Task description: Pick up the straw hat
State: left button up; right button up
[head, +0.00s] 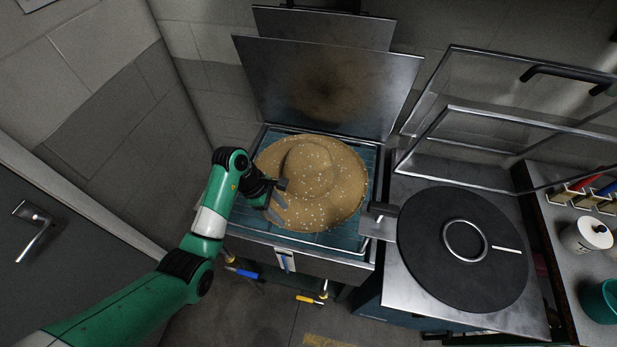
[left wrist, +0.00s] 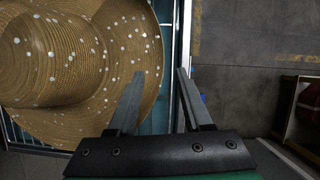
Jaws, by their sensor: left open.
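The straw hat (head: 312,172) is tan with pale specks and a wide brim. It lies crown up on the blue rack surface (head: 300,238) of the steel station in the head view. It fills the upper left of the left wrist view (left wrist: 50,60). My left gripper (head: 281,200) is open at the near-left part of the brim. In the left wrist view its two fingers (left wrist: 158,85) are spread, with the hat's brim edge between or just below them; I cannot tell whether they touch it. My right gripper is not in view.
A steel panel (head: 325,85) stands behind the hat. To the right is a black round plate with a metal ring (head: 465,240), below an open clear guard (head: 500,100). A grey door (head: 50,260) is at the left. Shelf items and a white pot (head: 585,236) stand far right.

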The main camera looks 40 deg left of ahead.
aim_at(297, 229)
pick_arm(q)
jog(key=b+x, duration=0.1)
jog(key=x, duration=0.3)
jog(key=shift+s+d, duration=0.1)
jog(key=shift+s, duration=0.05)
jog(key=shift+w+d+f, duration=0.1)
jog(key=shift+w+f, duration=0.1)
jog(key=shift+f, duration=0.2)
jog(key=b+x, duration=0.2)
jog(key=x, duration=0.3)
jog(key=shift+s+f, duration=0.1)
jog(key=shift+f, duration=0.05)
jog(key=shift+c, duration=0.2)
grip_shut()
